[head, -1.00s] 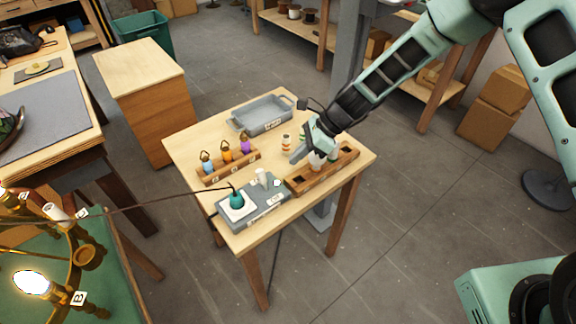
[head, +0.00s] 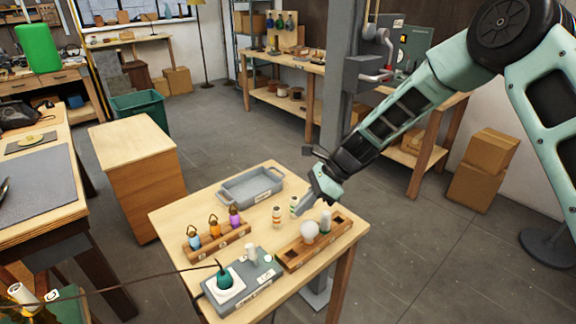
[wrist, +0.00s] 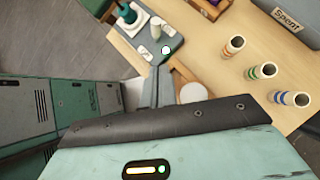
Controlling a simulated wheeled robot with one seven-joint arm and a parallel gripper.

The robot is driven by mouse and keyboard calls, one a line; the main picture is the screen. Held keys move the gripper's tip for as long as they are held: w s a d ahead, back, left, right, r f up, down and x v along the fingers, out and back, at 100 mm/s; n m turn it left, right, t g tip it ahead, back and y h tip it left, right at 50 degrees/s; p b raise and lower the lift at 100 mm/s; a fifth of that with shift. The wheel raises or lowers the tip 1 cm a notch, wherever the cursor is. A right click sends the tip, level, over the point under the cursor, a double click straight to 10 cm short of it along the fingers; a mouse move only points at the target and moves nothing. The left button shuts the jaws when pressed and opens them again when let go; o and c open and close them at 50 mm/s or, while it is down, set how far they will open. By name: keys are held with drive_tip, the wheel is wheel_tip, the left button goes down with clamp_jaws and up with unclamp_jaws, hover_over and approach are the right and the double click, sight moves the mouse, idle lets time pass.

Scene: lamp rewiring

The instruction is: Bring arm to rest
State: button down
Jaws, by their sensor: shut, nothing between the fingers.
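My gripper (head: 300,209) is shut and empty, above the small table (head: 180,220) near its right side. In the wrist view its fingers (wrist: 156,86) point toward the table and are close together.
A grey tray (head: 251,186) stands at the table's back. A rack of blue, orange and purple bulbs (head: 214,240) is at left. A grey box (head: 257,277) with a teal piece (head: 224,278) is in front. A grey post (head: 343,80) rises behind the table.

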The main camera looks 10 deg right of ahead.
drive_tip(key=s+a+r+n+h+b, duration=0.1)
drive_tip(key=s+r+n+h+b, duration=0.2)
drive_tip(key=s+n, duration=0.7)
drive_tip(key=s+a+r+n+h+b, duration=0.15)
drive_tip(key=s+r+n, duration=0.25)
drive_tip(key=s+n, duration=0.6)
drive_tip(key=s+d+n+h+b, duration=0.1)
drive_tip(key=s+d+n, duration=0.2)
drive_tip(key=s, duration=0.3)
drive_tip(key=s+d+n+t+h+b, duration=0.1)
drive_tip(key=s+d+n+h, duration=0.1)
drive_tip(key=s, duration=0.4)
drive_tip(key=shift+d+r+n, duration=0.35)
drive_tip(key=shift+d+n, duration=0.35)
drive_tip(key=shift+d, duration=0.1)
